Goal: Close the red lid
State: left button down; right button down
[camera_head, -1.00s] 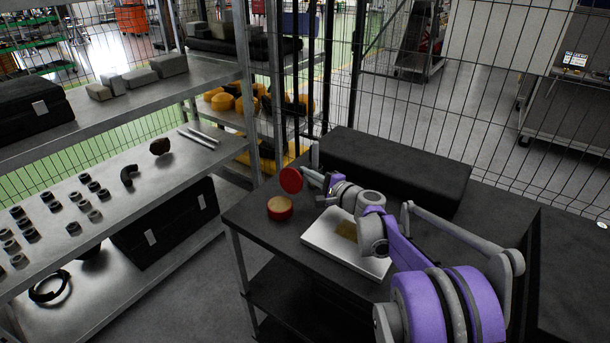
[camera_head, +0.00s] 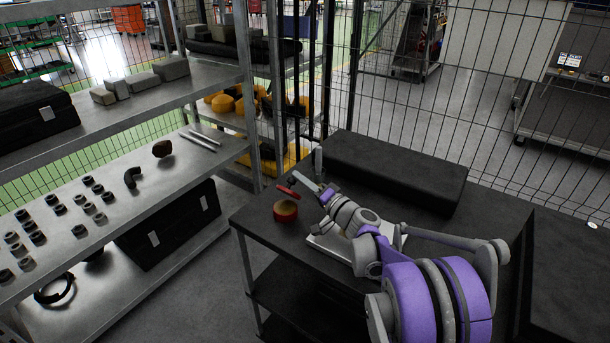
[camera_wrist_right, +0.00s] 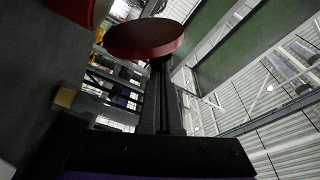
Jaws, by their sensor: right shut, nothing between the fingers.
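The red lid (camera_head: 287,191) shows nearly edge-on in the head view, tilted just above the round red container (camera_head: 285,211) on the black table. A gap shows between lid and container. My right gripper (camera_head: 298,180) is shut and empty, with its fingertips at the lid's upper right side; whether they touch it I cannot tell. In the right wrist view the lid (camera_wrist_right: 145,38) is a red disc just past the end of the shut fingers (camera_wrist_right: 165,95). Part of the container (camera_wrist_right: 75,8) shows at the top left. My left gripper is not in view.
A white tray (camera_head: 318,243) lies under my right arm on the table (camera_head: 262,228). A long black case (camera_head: 395,170) lies at the back. A small grey upright piece (camera_head: 318,160) stands behind the gripper. A metal shelf with parts (camera_head: 110,165) stands at left.

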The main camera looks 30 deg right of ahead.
aim_at(279, 189)
jog(key=shift+s+a, duration=0.35)
jog(key=shift+a, duration=0.55)
jog(key=shift+s+a+f, duration=0.15)
jog(key=shift+s+a, duration=0.05)
jog(key=shift+a, duration=0.2)
jog(key=shift+s+a+f, duration=0.15)
jog(key=shift+a, duration=0.25)
jog(key=shift+s+a+f, duration=0.25)
jog(key=shift+a+f, duration=0.2)
jog(key=shift+a, duration=0.1)
jog(key=shift+s+a+f, duration=0.2)
jog(key=shift+a+f, duration=0.2)
jog(key=shift+a, duration=0.15)
jog(key=shift+s+a+f, duration=0.1)
jog(key=shift+f, duration=0.05)
